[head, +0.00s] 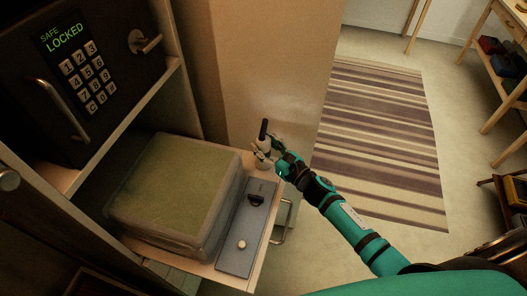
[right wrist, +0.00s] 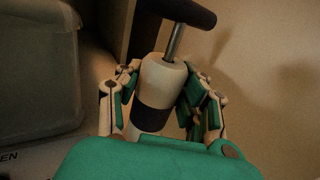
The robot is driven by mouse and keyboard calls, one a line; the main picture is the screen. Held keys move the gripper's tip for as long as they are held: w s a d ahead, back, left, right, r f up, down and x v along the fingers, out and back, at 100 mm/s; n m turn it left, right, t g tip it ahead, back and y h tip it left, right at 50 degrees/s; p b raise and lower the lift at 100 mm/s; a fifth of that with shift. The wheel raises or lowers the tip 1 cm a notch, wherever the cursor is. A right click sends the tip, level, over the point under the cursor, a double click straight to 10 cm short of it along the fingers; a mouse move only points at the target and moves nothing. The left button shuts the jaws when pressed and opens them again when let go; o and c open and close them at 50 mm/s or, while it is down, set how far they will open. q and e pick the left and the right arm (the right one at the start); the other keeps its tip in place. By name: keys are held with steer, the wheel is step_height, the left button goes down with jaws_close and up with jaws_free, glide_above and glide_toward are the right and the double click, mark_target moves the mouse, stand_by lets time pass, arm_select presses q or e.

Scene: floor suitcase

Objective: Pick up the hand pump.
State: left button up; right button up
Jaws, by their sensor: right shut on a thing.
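The hand pump (right wrist: 163,83) has a white body with a dark band, a metal rod and a black T-handle. In the right wrist view it stands between the fingers of my right gripper (right wrist: 160,92), which is shut on its body. In the head view the pump's black handle (head: 264,129) sticks up at the back right corner of the open shelf, with my right gripper (head: 265,152) around the body below it. My left gripper is not in view.
A lidded box (head: 185,185) fills the shelf's left part. A grey panel (head: 236,250) with a dark knob and a pale button lies beside it. A locked safe (head: 85,70) is above left. A striped rug (head: 385,130) covers open floor at right.

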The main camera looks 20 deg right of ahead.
jaws_close()
steer(key=shift+r, duration=0.15)
